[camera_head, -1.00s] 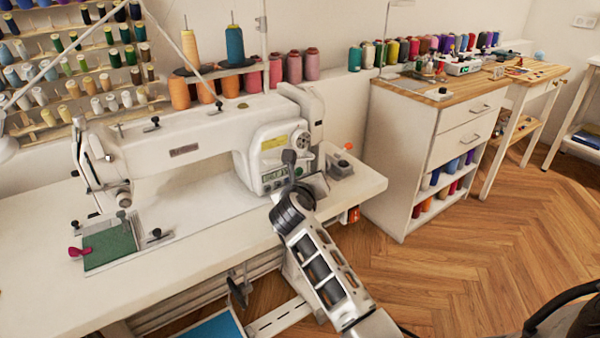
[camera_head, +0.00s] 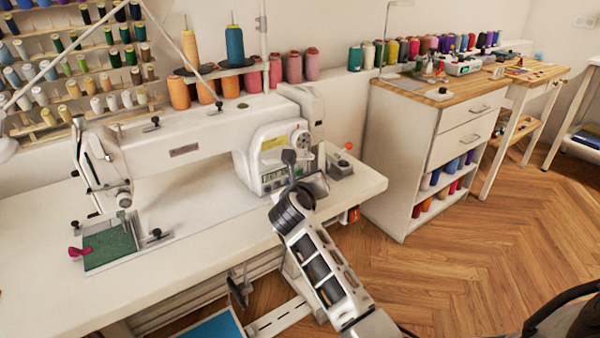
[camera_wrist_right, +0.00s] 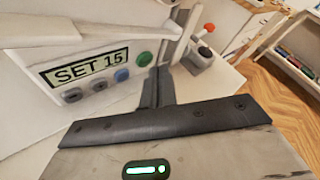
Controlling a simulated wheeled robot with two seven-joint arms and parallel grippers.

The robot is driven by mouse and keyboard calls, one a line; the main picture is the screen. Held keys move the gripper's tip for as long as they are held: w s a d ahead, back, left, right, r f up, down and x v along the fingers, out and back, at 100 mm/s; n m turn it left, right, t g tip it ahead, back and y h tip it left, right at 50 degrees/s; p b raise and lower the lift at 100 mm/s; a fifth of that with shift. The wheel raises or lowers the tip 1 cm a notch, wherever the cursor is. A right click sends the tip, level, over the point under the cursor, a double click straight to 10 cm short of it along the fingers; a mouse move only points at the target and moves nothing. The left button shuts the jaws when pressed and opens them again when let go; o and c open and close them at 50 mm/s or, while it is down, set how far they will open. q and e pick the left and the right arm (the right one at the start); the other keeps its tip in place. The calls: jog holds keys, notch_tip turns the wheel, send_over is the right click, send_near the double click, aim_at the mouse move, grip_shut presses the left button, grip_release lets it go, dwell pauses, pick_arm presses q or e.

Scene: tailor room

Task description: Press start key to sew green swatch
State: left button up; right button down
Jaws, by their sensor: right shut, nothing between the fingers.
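The white sewing machine (camera_head: 190,160) stands on a white table. Its control panel (camera_head: 273,178) is at the right end, beside my right gripper (camera_head: 289,160). In the right wrist view the display (camera_wrist_right: 88,69) reads "SET 15". Below and beside it are two dark keys, a blue key (camera_wrist_right: 121,75) and a green key (camera_wrist_right: 145,59). My right gripper (camera_wrist_right: 180,45) is shut and empty, just right of the green key; I cannot tell if it touches anything. The green swatch (camera_head: 108,246) lies flat under the needle head at the left. My left gripper is out of view.
A small box with an orange-red knob (camera_head: 341,163) sits right of the panel, close to my right gripper. A pink-red object (camera_head: 76,252) lies at the swatch's left edge. A white cabinet (camera_head: 405,150) stands to the right. Thread spools line the back.

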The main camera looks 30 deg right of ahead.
jog(key=shift+w, duration=0.45)
